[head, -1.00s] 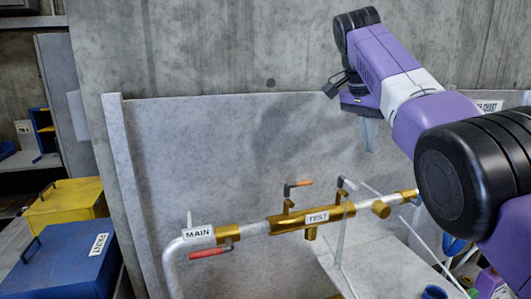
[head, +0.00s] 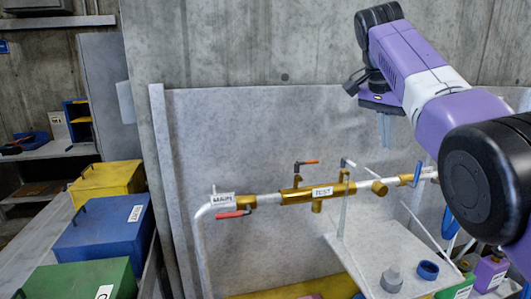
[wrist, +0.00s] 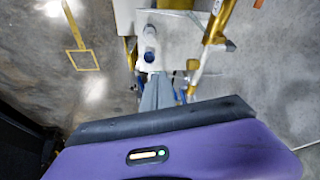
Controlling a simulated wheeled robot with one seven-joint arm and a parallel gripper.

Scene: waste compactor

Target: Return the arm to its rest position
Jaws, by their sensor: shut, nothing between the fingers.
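My purple arm reaches in from the right in the head view, bent and raised. My gripper (head: 385,128) hangs from its end, fingers pointing down, in front of the grey panel and above the brass pipework. Its fingers are together and hold nothing. In the wrist view my gripper (wrist: 157,92) points away from the camera, with the pipework and a small shelf well below it. It touches nothing that I can see.
A pale shelf (head: 385,240) carries a grey piece (head: 391,279) and a blue ring (head: 428,270). Yellow (head: 108,180), blue (head: 104,226) and green (head: 80,281) bins stand left.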

